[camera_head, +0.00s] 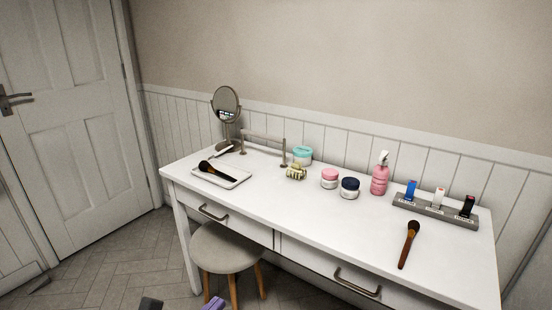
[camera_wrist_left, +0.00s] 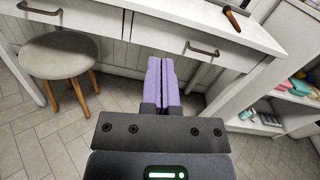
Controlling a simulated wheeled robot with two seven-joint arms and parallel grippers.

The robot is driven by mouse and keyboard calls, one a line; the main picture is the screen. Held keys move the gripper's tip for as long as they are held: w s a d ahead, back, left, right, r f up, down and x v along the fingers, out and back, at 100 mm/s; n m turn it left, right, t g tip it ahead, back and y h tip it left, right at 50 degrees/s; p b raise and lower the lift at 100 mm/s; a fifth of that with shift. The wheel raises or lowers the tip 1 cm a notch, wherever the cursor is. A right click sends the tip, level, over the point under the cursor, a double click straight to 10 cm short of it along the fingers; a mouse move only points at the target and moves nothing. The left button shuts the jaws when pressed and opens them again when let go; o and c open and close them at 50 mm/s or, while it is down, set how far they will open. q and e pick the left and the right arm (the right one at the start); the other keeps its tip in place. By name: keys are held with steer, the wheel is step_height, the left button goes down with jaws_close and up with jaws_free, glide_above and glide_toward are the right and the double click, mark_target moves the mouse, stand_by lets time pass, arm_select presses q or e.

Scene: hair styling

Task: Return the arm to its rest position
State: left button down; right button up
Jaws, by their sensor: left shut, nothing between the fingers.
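My right gripper is in neither view.
A round stool (camera_head: 226,247) stands at the table's front. On the table are a white tray (camera_head: 221,182) with a brush, a mirror (camera_head: 226,104), jars, a pink bottle (camera_head: 379,180), a grey holder (camera_head: 436,212) and another brush (camera_head: 409,245). Shelves (camera_wrist_left: 290,110) stand at right in the wrist view.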

arm_select(q)
steer(key=s+a+f+n+g+y+p, duration=0.1)
steer(key=s+a+f+n+g+y, duration=0.2)
steer(key=f+n, duration=0.4)
steer(key=s+a+f+n+g+y+p, duration=0.1)
steer(key=s+a+f+n+y, duration=0.1)
steer(key=s+f+n, duration=0.4)
steer(key=s+a+f+n+g+y+p, duration=0.1)
steer(key=s+a+f+n+y, duration=0.2)
steer(key=f+n, duration=0.5)
steer(key=s+f+n+g+p, duration=0.1)
steer(key=s+f+n+g, duration=0.2)
steer(key=s, duration=0.8)
steer(key=s+a+f+n+g+y+p, duration=0.1)
steer(key=s+n+g, duration=0.3)
steer(key=s+n, duration=0.4)
steer(key=s+a+f+n+g+y+p, duration=0.1)
steer(key=s+f+n+g, duration=0.3)
steer(key=s, duration=0.9)
steer(key=shift+s+f+n, duration=0.3)
steer(key=shift+n, duration=0.7)
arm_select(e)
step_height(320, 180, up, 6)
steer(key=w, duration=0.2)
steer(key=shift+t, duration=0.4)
